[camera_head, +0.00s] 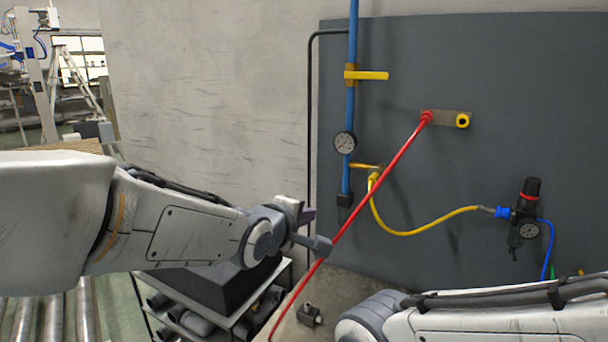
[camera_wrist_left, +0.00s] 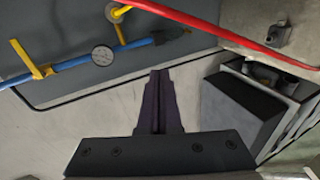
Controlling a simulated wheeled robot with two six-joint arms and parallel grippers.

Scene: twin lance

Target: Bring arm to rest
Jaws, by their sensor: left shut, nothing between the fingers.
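My left arm (camera_head: 190,235) reaches in from the left in the head view. Its left gripper (camera_head: 309,214) is in front of the pale wall, left of the dark panel, and its purple fingers are small there. In the left wrist view the left gripper (camera_wrist_left: 160,74) has its two dark purple fingers together, with nothing between them. My right arm (camera_head: 490,322) shows at the lower right of the head view. Its gripper is out of the picture.
A red hose (camera_head: 365,184) slants down from the dark panel (camera_head: 480,70), close to my left wrist in the picture. The panel bears a blue pipe (camera_head: 352,110), gauge (camera_head: 344,143), yellow hose (camera_head: 420,232) and regulator (camera_head: 527,208). A dark-topped cart (camera_head: 215,286) stands below.

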